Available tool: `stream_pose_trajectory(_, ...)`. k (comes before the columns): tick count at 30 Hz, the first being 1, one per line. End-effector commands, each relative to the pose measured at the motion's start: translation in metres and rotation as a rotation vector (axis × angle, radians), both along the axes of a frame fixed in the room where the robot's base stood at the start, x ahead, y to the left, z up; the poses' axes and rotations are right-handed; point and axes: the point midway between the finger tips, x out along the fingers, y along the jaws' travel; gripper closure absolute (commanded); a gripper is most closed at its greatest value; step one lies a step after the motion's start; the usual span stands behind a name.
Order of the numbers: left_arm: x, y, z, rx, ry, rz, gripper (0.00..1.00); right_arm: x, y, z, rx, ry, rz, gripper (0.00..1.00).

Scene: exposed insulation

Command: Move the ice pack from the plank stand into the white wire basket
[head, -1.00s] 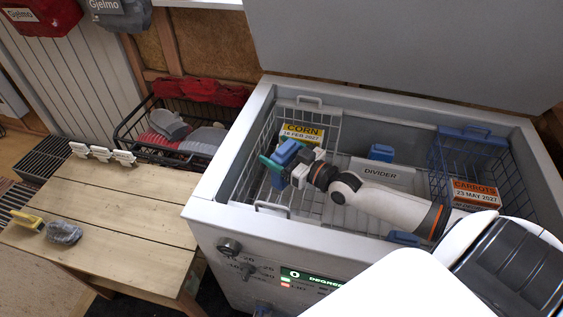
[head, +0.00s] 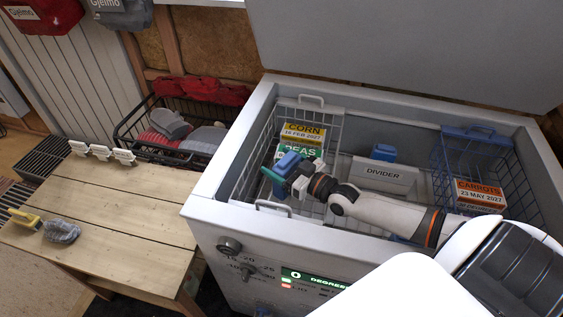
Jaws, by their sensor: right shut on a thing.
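The white wire basket (head: 272,206) hangs in the left end of the open chest freezer. My right gripper (head: 282,174) reaches in from the right and is inside the basket's outline, low near its front left part. It is shut on the ice pack (head: 271,176), a small teal slab at its blue fingertips, partly hidden by the fingers. I cannot tell whether the pack touches the basket floor. My left gripper is not in view.
A corn box (head: 303,132) and a peas box (head: 300,152) lie at the back of the white basket. A divider (head: 383,174) and a blue wire basket with a carrots box (head: 480,193) are to the right. White clips (head: 102,152) and a grey lump (head: 61,231) are on the stand.

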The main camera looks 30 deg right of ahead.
Motion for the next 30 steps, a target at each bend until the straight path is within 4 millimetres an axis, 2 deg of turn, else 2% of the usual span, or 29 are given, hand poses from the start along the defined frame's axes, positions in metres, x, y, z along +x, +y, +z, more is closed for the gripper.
stream_pose_trajectory(2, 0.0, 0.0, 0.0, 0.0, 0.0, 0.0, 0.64, 0.001, 0.0, 0.002, 0.0, -0.004, 0.0, 0.58)
stream_pose_trajectory(3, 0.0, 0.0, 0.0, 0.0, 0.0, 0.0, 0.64, 0.0, 0.0, 0.0, 0.0, -0.001, 0.0, 0.16)
stream_pose_trajectory(6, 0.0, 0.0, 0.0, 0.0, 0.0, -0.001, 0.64, 0.0, 0.0, 0.001, 0.0, 0.0, 0.0, 0.01)
stream_pose_trajectory(14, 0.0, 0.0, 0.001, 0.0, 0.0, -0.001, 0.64, 0.0, 0.0, 0.001, 0.0, 0.0, 0.0, 0.01)
stream_pose_trajectory(19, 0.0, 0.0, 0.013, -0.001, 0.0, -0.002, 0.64, 0.0, 0.0, 0.019, 0.0, -0.001, 0.001, 0.01)
stream_pose_trajectory(21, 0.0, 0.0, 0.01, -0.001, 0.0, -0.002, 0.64, -0.013, -0.004, 0.011, -0.001, 0.005, 0.0, 0.01)
stream_pose_trajectory(30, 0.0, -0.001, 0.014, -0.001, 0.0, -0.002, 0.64, -0.058, -0.019, 0.012, -0.002, 0.005, 0.0, 0.01)
